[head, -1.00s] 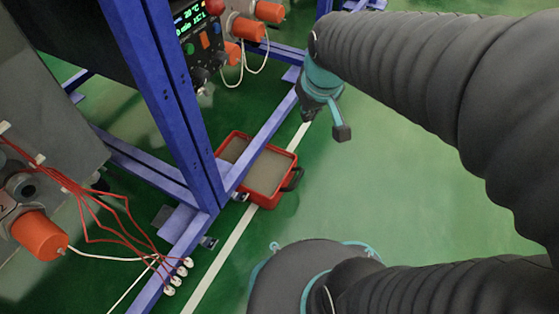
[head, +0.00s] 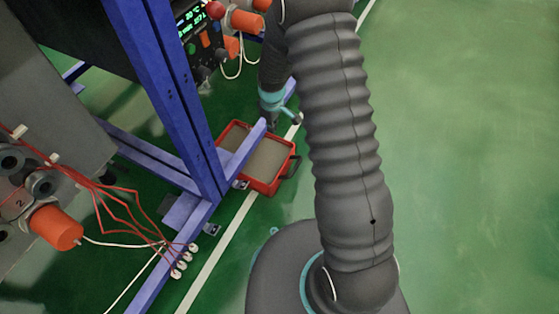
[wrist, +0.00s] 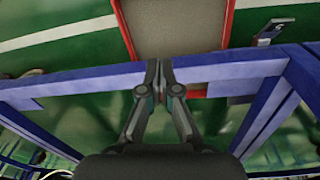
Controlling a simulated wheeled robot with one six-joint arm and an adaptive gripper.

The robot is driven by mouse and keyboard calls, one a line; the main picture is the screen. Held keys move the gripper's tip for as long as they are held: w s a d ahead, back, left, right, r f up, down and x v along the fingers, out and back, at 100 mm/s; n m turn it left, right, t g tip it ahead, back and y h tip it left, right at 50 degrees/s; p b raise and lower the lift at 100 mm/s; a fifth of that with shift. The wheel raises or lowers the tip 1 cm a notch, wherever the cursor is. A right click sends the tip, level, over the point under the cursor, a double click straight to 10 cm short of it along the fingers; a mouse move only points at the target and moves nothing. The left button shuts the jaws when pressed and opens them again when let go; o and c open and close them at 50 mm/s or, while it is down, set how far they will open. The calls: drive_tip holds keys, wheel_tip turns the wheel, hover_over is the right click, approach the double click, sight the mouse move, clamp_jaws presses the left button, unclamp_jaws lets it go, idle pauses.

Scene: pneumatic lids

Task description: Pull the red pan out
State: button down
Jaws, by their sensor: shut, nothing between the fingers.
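The red pan (head: 257,185) lies on the green floor, partly beneath a low blue frame beam. It has red walls, a flat grey inside and a dark handle (head: 293,167) on its right side. My gripper (head: 271,122) is above the far end of the pan, apart from the handle; its tips are small and hard to make out there. In the wrist view, the fingers (wrist: 158,75) are together and empty, in front of the blue beam, with the pan's red rim (wrist: 230,18) beyond. The handle is not seen in the wrist view.
The blue beam (head: 246,150) crosses above the pan, joined to a blue post (head: 170,90). Red hoses (head: 105,190) and an orange knob (head: 56,227) are at the left. A control panel (head: 196,35) is behind. Open green floor lies at the right.

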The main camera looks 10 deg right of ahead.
drive_tip(key=n, duration=0.1)
hover_over(280, 164)
drive_tip(key=a, duration=0.4)
wheel_tip(280, 164, down, 10)
drive_tip(key=f, duration=0.1)
drive_tip(key=shift+g, duration=0.4)
drive_tip(key=f, duration=0.9)
drive_tip(key=shift+d+f, duration=0.15)
drive_tip(key=shift+d, duration=0.1)
drive_tip(key=shift+s+d+r, duration=0.25)
drive_tip(key=shift+s+d, duration=0.5)
drive_tip(key=shift+d, duration=0.3)
drive_tip(key=shift+s+d, duration=0.45)
drive_tip(key=shift+d, duration=0.1)
drive_tip(key=shift+s+f+n, duration=0.1)
drive_tip(key=shift+n, duration=0.2)
